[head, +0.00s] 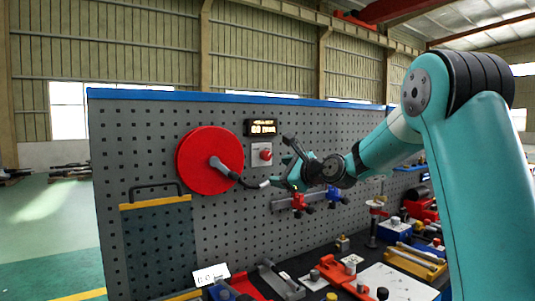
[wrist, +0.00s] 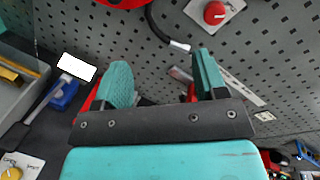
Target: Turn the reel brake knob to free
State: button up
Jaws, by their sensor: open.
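The red brake knob (head: 265,154) sits on a pale square plate on the grey pegboard, just right of the red reel (head: 205,163). In the wrist view the knob (wrist: 215,13) shows at the top edge, beyond the right finger and apart from it. My gripper (head: 284,166) is in front of the board, to the lower right of the knob. In the wrist view its two teal fingers (wrist: 160,78) are spread with nothing held between them. The knob's pointer direction is too small to read.
The bench below is crowded with tools and blocks.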

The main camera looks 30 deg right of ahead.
aim_at(268, 156)
jog(key=w+d+r+m+t+h, duration=0.1)
jog(key=d+r+m+t+h, duration=0.1)
jog(key=d+m, duration=0.35)
jog(key=shift+n, duration=0.55)
jog(key=w+p, duration=0.6)
jog(key=w, duration=1)
jog(key=shift+p, duration=0.35)
jog(key=shift+w, duration=0.6)
jog(key=c, duration=0.9)
